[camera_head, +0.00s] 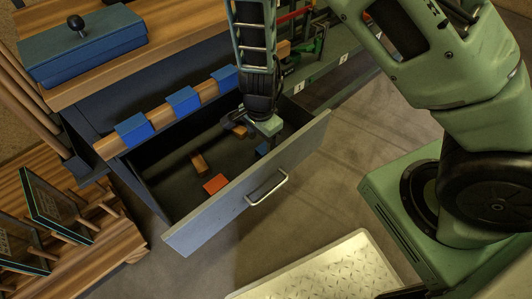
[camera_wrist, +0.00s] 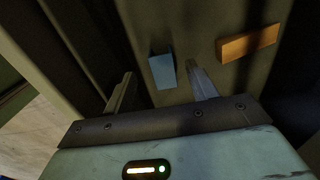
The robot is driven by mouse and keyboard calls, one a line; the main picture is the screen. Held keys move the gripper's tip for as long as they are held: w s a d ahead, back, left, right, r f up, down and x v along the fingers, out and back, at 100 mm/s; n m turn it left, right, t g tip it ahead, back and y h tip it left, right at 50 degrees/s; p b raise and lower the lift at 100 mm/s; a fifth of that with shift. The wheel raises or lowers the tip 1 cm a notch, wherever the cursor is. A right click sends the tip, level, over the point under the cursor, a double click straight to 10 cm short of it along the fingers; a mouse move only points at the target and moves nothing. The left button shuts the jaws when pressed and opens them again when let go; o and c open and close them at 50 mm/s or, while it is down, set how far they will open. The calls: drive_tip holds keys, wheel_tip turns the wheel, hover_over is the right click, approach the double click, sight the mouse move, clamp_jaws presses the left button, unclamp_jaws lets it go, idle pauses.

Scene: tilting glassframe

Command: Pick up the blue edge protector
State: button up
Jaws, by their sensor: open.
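A small blue edge protector (camera_head: 262,149) lies on the floor of the open drawer (camera_head: 245,180), near its front panel. In the wrist view the blue edge protector (camera_wrist: 162,72) appears as a pale blue block beyond the fingertips and between their lines, nearer the right one. My gripper (camera_head: 250,133) reaches down into the drawer beside it; its fingertips are hard to make out there. In the wrist view my gripper (camera_wrist: 160,82) is open, with nothing between its fingers. The gap to the block is hard to judge.
An orange block (camera_wrist: 248,43), a brown block (camera_head: 199,163) and a red-orange block (camera_head: 215,184) also lie in the drawer. Blue pieces (camera_head: 183,101) sit on a wooden bar along the drawer's back. The drawer walls stand close around my gripper. A blue box (camera_head: 85,50) stands on the top.

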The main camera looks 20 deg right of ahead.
sight(262, 150)
wheel_tip(262, 150, down, 6)
drive_tip(key=b, duration=0.3)
drive_tip(key=shift+w+d+r, duration=0.1)
drive_tip(key=shift+d+r, duration=0.05)
drive_tip(key=c, duration=1)
